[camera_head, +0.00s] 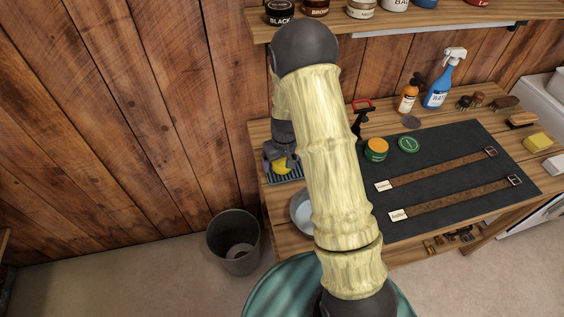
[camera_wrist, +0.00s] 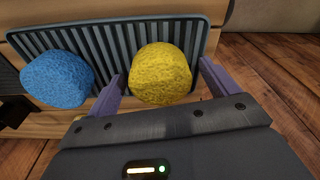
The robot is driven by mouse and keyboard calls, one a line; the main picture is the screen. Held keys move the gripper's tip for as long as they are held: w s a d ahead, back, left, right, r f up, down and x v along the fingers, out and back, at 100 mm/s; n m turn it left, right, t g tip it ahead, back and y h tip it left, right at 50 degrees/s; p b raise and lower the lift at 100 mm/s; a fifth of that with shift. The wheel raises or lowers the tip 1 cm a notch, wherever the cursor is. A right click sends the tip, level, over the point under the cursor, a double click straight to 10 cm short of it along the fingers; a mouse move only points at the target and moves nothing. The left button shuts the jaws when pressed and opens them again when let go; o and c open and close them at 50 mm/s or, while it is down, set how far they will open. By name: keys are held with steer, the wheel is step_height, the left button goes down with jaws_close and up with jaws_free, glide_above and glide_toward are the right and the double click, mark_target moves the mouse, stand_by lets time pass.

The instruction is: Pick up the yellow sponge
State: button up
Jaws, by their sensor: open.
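The yellow sponge (camera_wrist: 160,73) is a rounded, rough lump on a dark ribbed tray (camera_wrist: 105,32) in the wrist view. My gripper (camera_wrist: 163,76) is open, with one purple finger on each side of the sponge. A small gap seems to show at the right finger; whether the left finger touches cannot be told. A blue sponge (camera_wrist: 57,79) lies on the same tray, just left of the left finger. In the head view, the yellow sponge (camera_head: 281,166) shows only partly beneath my gripper, at the bench's left end; the tray (camera_head: 286,180) is partly covered.
A metal bowl (camera_head: 301,211) stands close in front of the tray, partly behind my arm. A dark mat (camera_head: 440,171) with two leather straps covers the middle of the bench. A yellow block (camera_head: 538,142) lies far right. A shelf (camera_head: 400,17) with jars hangs above.

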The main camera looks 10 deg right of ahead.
stand_by(0.3)
steer(key=c, duration=1.1)
steer(key=shift+o, duration=0.2)
steer(key=shift+r, duration=0.1)
step_height(320, 180, up, 10)
steer(key=shift+f+b, duration=0.1)
steer(key=shift+b, duration=0.5)
